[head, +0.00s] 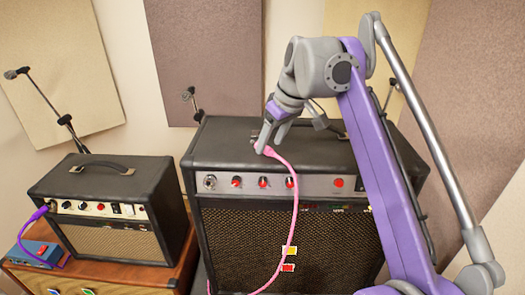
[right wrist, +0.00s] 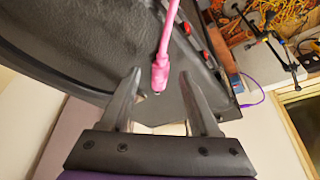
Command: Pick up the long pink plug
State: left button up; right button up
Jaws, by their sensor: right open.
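The long pink plug (head: 267,151) is at the top front edge of the large black amp (head: 345,225), with its pink cable hanging down the amp's front. In the right wrist view the plug (right wrist: 161,72) shows between the tips of my right gripper (right wrist: 159,76), with a gap on both sides. My right gripper (head: 265,140) is open and reaches down from above at the plug. Its fingers partly cover the plug's end in the head view. My left gripper is not in view.
A smaller black amp (head: 115,205) with a purple plug (head: 39,213) stands at the left on a wooden cabinet (head: 125,276). A blue pedal (head: 36,253) sits beside it. Microphones on stands (head: 188,96) are behind the amps. The large amp's top is mostly clear.

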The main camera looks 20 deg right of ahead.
jog(key=shift+w+a+f, duration=0.1)
jog(key=shift+f, duration=0.6)
grip_shut()
